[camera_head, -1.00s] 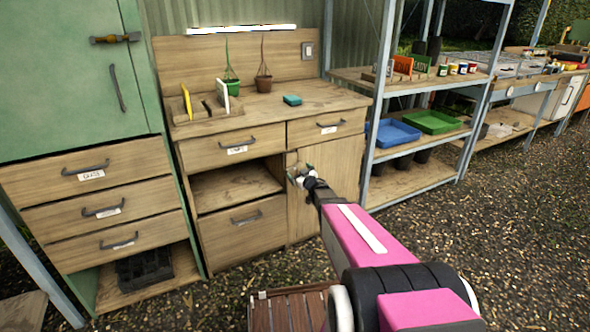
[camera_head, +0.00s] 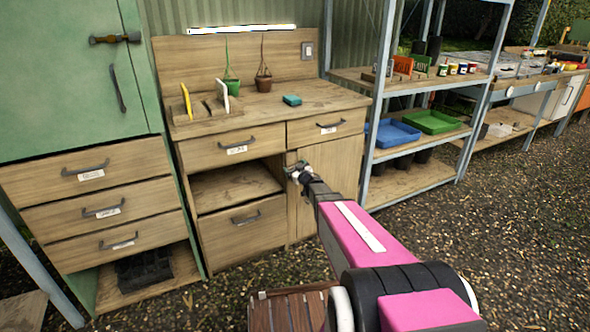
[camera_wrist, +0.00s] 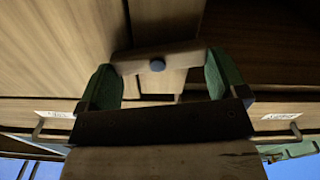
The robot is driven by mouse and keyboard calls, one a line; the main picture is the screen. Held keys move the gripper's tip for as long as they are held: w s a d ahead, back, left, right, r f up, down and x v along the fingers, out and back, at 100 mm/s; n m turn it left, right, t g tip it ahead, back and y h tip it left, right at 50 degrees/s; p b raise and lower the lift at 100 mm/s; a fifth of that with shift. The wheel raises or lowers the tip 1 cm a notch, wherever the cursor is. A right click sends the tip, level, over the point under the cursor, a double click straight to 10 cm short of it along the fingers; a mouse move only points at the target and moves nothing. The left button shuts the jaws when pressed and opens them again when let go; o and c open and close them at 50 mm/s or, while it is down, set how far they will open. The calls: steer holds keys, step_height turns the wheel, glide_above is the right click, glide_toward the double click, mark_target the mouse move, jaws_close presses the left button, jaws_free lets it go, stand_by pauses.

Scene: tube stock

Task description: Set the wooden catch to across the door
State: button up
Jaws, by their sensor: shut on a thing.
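The wooden catch (camera_wrist: 180,54) is a short wooden bar with a dark round pivot at its middle. In the wrist view it lies nearly level across the picture, over an upright wooden strip beside the cupboard door (camera_wrist: 60,45). My gripper (camera_wrist: 157,70) has its two green fingers at the bar's two ends, shut on it. In the head view my gripper (camera_head: 293,170) is at the upper left edge of the plain wooden door (camera_head: 335,175), below the right drawer. The catch is hidden or too small to make out there.
An open niche (camera_head: 235,185) lies left of the door, with a drawer below it. Drawers with handles (camera_head: 330,126) sit just above. A metal shelf rack (camera_head: 375,120) stands close on the right. A slatted wooden thing (camera_head: 290,310) is on the ground in front.

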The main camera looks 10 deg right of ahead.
steer(key=shift+d+m, duration=0.1)
steer(key=shift+m, duration=1.2)
steer(key=o, duration=0.6)
steer(key=shift+s, duration=0.1)
steer(key=v, duration=1)
steer(key=shift+s, duration=0.3)
steer(key=shift+d+r, duration=0.1)
steer(key=shift+d, duration=0.05)
